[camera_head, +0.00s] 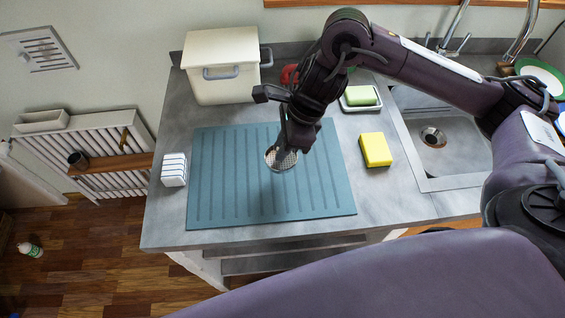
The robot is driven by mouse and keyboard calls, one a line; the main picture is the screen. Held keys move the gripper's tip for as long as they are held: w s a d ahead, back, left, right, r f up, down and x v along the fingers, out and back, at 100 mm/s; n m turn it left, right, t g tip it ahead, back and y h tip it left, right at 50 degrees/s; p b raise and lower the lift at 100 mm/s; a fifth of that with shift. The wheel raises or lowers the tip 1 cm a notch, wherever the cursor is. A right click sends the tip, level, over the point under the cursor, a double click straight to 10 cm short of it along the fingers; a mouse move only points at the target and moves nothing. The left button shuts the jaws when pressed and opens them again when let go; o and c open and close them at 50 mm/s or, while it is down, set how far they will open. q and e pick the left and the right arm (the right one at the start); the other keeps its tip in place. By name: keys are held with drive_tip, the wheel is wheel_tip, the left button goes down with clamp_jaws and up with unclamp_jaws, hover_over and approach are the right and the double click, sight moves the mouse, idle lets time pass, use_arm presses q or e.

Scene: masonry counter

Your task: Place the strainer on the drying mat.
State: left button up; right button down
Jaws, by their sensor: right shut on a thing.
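The strainer (281,160) is a small round metal mesh piece with a rim. My right gripper (287,146) is shut on it and points down over the drying mat, partly hiding it. The drying mat (230,190) is a blue-green ribbed rectangle lying flat on the counter. The strainer is over the middle of the mat; I cannot tell whether it touches the surface. My left gripper is not in view.
A cream bin (222,68) stands behind the mat. A yellow sponge (376,150) and a green soap bar (360,95) on a dish lie right of it. A striped box (174,170) stands left. The sink (445,150) is at the right.

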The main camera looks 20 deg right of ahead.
sight(283, 163)
drive_tip(key=shift+f+b, duration=0.5)
drive_tip(key=shift+f, duration=2.9)
drive_tip(key=c, duration=1.3)
unclamp_jaws()
drive_tip(key=shift+c, duration=0.2)
drive_tip(key=p+v, duration=0.1)
drive_tip(key=v, duration=1.1)
